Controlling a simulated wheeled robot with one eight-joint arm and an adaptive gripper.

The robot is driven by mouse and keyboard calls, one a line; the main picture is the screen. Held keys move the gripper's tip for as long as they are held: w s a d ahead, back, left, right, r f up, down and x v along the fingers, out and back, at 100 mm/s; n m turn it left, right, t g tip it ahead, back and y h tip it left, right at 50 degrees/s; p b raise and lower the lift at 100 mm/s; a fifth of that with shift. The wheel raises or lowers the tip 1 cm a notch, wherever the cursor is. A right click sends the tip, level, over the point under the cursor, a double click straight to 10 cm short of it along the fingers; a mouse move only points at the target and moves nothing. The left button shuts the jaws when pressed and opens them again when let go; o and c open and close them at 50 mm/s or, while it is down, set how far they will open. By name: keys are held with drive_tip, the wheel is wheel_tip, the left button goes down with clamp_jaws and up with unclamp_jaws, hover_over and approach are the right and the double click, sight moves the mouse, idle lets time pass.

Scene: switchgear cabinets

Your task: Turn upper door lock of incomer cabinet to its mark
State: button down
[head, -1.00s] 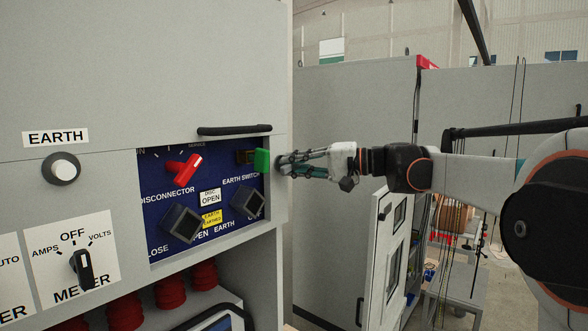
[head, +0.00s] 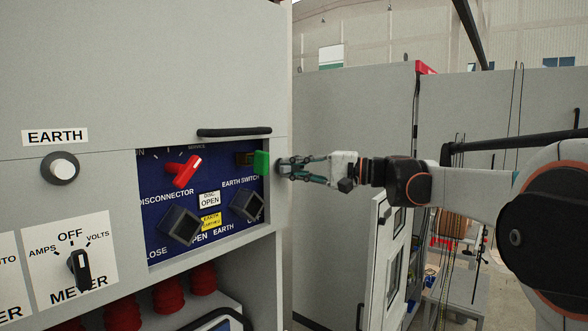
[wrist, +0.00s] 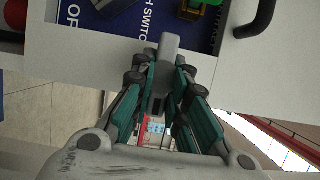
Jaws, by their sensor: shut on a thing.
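A small grey lock piece (wrist: 169,43), which I take for the upper door lock, stands at the right edge of the grey cabinet front (head: 215,75). My gripper (head: 288,167) reaches it from the right at the height of the blue panel. In the wrist view my gripper's fingers (wrist: 166,68) are closed around the lock's near end, and its far end shows between and beyond the tips. In the head view the fingertips hide most of the lock. I cannot make out its mark.
A blue panel (head: 221,178) holds a red disconnector handle (head: 184,171), two dark square knobs and a green block (head: 261,163) close left of my fingertips. A black bar handle (head: 234,132) sits above. An open cabinet door (head: 387,255) stands below my forearm.

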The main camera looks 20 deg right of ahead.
drive_tip(key=c, duration=1.6)
unclamp_jaws()
drive_tip(key=shift+o, duration=0.2)
drive_tip(key=v, duration=1.2)
drive_tip(key=shift+w+d, duration=0.1)
